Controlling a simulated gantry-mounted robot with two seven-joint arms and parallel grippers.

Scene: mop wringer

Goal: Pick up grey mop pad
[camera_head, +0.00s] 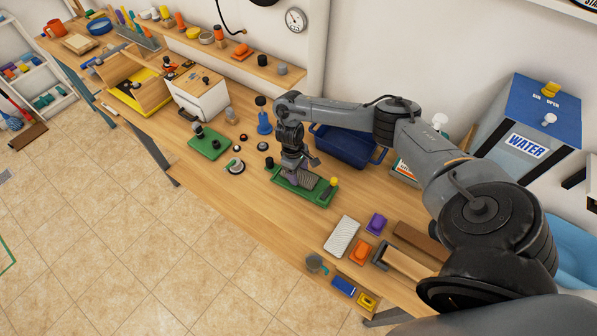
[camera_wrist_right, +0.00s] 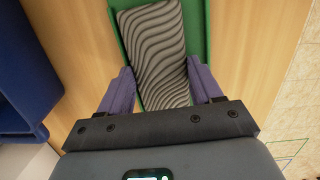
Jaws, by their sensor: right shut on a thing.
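The grey mop pad (camera_head: 309,181), with wavy dark ridges, lies in a green tray (camera_head: 318,198) on the wooden bench. It fills the top middle of the right wrist view (camera_wrist_right: 152,40), with the tray's green wall (camera_wrist_right: 197,20) beside it. My right gripper (camera_head: 289,172) points down over the left part of the tray. Its purple fingers stand on both long sides of the pad and are shut on it. The pad still appears to be within the tray; whether it is lifted at all I cannot tell. My left gripper is not in view.
A blue bin (camera_head: 345,147) stands behind the tray. A white textured pad (camera_head: 342,235), purple (camera_head: 376,223) and orange blocks (camera_head: 360,251) lie to the front right. A green plate (camera_head: 209,143) and small round parts lie left.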

